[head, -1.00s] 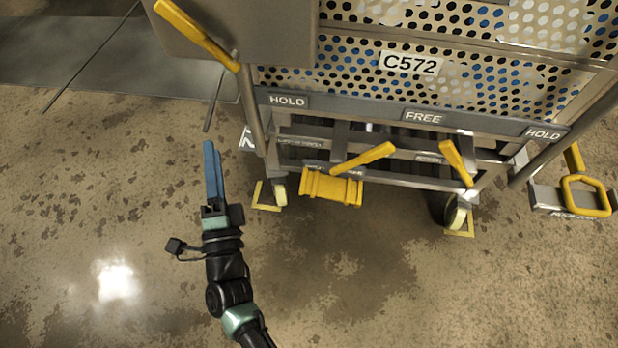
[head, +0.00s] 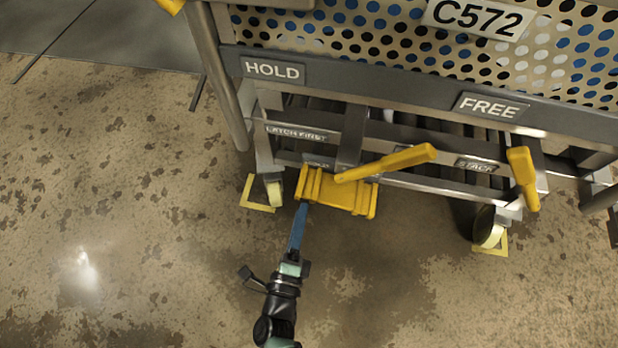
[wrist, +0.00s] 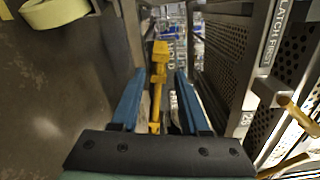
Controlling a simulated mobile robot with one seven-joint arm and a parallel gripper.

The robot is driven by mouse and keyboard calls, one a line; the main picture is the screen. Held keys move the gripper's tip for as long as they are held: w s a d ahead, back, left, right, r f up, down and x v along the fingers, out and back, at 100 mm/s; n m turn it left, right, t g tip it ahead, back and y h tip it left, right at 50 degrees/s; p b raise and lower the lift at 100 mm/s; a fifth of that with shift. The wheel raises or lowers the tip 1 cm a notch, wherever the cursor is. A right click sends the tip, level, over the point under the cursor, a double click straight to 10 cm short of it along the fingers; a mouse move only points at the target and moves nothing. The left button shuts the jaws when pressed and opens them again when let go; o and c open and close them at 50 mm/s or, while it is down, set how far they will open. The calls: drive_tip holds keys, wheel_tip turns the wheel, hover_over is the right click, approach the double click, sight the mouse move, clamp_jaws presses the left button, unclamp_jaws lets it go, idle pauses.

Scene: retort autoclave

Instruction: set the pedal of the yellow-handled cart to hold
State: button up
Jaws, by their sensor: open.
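The cart (head: 380,95), marked C572, stands at the upper right of the head view. Its front rail has a HOLD plate (head: 273,70) on the left and a FREE plate (head: 491,106) right of it. The yellow ridged pedal (head: 340,193) is low at the cart's front, sideways between these plates and nearer HOLD. My gripper (head: 302,210) is open, with its blue fingers pointing at the pedal's left end. In the wrist view a yellow part, apparently the pedal (wrist: 158,85), shows between the open fingers. I cannot tell whether they touch it.
A yellow lever (head: 390,162) slants just above the pedal, and another yellow lever (head: 522,178) hangs to its right. Cart wheels (head: 273,192) and (head: 489,228) stand by yellow floor marks. The floor in front is clear.

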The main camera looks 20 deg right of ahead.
sight(308, 181)
drive_tip(key=b+x, duration=0.3)
drive_tip(key=x, duration=0.5)
drive_tip(key=shift+f, duration=0.1)
drive_tip(key=shift+w+d, duration=0.35)
drive_tip(key=shift+w, duration=0.1)
clamp_jaws()
drive_tip(key=shift+s, duration=0.1)
idle(0.6)
